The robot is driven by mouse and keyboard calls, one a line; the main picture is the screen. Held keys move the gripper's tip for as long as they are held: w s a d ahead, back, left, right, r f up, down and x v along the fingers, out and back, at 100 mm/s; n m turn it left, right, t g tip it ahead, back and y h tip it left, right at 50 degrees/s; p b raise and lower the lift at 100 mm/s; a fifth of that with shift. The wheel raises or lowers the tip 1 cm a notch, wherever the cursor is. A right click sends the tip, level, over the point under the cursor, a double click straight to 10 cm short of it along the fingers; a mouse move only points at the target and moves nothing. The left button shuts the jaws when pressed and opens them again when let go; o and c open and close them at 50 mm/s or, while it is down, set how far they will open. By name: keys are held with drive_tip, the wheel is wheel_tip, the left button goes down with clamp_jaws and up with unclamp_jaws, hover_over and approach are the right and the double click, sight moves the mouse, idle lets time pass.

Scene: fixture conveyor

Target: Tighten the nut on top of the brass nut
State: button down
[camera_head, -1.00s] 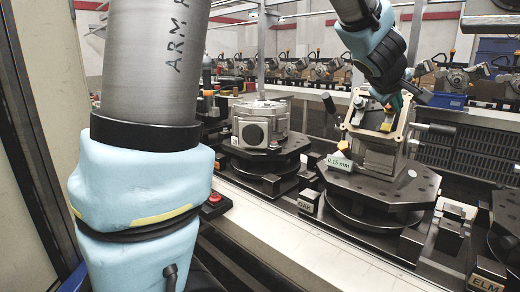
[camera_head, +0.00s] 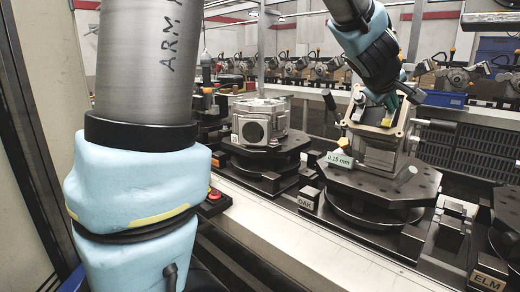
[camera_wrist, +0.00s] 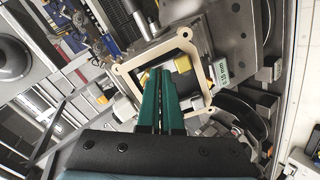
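A metal fixture (camera_head: 380,157) with a cream square frame on top stands on a dark round turntable (camera_head: 375,188), right of centre in the head view. In the wrist view I see its cream frame (camera_wrist: 189,37) around an opening. A small yellow, brass-coloured piece (camera_wrist: 183,64) shows inside the frame; I cannot tell whether it is the brass nut, and no separate nut is clear. My gripper (camera_head: 389,100) is above the frame, pointing down. In the wrist view its green fingers (camera_wrist: 159,72) lie side by side, close together, over the opening. Nothing is clearly visible between them.
A label reading 0.15 mm (camera_head: 340,160) is on the fixture's left side. Black-handled levers (camera_head: 328,99) stick out beside the frame. A second metal block (camera_head: 260,124) sits on a turntable to the left. A pale rail (camera_head: 285,212) runs along the front.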

drive_tip(key=shift+w+a, duration=0.2)
drive_tip(key=shift+a, duration=0.05)
idle(0.3)
drive_tip(key=p+v, duration=0.2)
drive_tip(key=v, duration=0.4)
drive_tip(key=shift+s+d+f, duration=0.15)
drive_tip(key=shift+s+f, duration=0.1)
drive_tip(key=shift+s, duration=0.1)
drive_tip(key=w+d+n, duration=0.4)
drive_tip(key=d+n, duration=0.1)
drive_tip(key=n, duration=0.1)
drive_tip(key=shift+d+f, duration=0.15)
drive_tip(key=shift+f, duration=0.3)
idle(0.5)
